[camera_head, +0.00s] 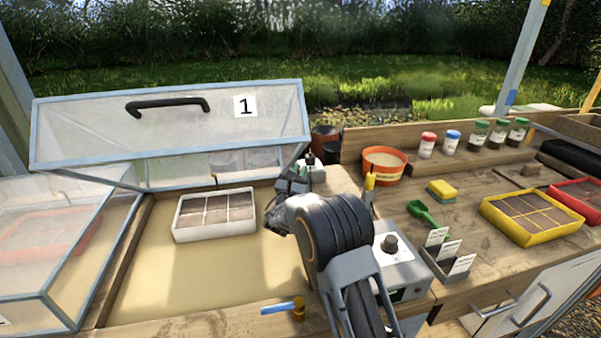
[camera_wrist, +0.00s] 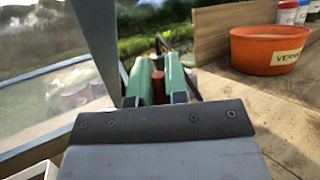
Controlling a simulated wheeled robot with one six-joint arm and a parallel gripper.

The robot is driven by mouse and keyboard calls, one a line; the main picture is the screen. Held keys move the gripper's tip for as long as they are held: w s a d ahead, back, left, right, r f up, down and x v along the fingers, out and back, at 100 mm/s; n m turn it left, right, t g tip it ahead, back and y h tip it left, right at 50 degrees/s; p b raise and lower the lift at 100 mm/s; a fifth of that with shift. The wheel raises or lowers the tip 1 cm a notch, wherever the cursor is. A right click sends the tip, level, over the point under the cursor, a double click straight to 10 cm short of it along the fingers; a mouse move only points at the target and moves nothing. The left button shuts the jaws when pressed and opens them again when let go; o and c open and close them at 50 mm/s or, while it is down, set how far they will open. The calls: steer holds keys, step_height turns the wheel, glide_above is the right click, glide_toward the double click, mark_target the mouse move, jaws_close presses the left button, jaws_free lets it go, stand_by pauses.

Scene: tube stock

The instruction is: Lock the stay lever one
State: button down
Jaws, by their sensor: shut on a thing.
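The lid marked 1 (camera_head: 75,134) is a clear pane in a pale blue frame with a black handle. It stands raised over the left sand bed. My gripper (camera_head: 291,181) is near the lid's lower right corner, largely hidden by my own arm in the head view. In the wrist view my gripper (camera_wrist: 158,83) has its green fingers close together on a reddish-brown piece (camera_wrist: 158,88), which appears to be the grip of stay lever one. The lever's body and its angle are hidden.
A white seed tray (camera_head: 215,229) sits in the sand bed. A closed clear frame (camera_head: 50,245) is at left. An orange pot (camera_head: 384,164) stands on the wooden bench right of my gripper. A grey control box (camera_head: 400,270) is close to my arm.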

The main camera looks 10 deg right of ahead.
steer(key=shift+f, duration=0.15)
steer(key=shift+s+f+b, duration=0.15)
steer(key=shift+b, duration=0.6)
steer(key=shift+s+r+m+h+b, duration=0.2)
steer(key=shift+s+m+h+b, duration=0.3)
steer(key=shift+b, duration=0.55)
steer(key=c, duration=1.4)
jaws_free()
steer(key=shift+w, duration=0.15)
steer(key=s+a, duration=0.3)
steer(key=s, duration=0.1)
steer(key=s+a+f, duration=0.1)
steer(key=s+a, duration=0.1)
steer(key=s, duration=0.2)
steer(key=s+a, duration=0.3)
steer(key=s, duration=0.1)
steer(key=shift+a+f, duration=0.2)
steer(key=shift+a, duration=0.15)
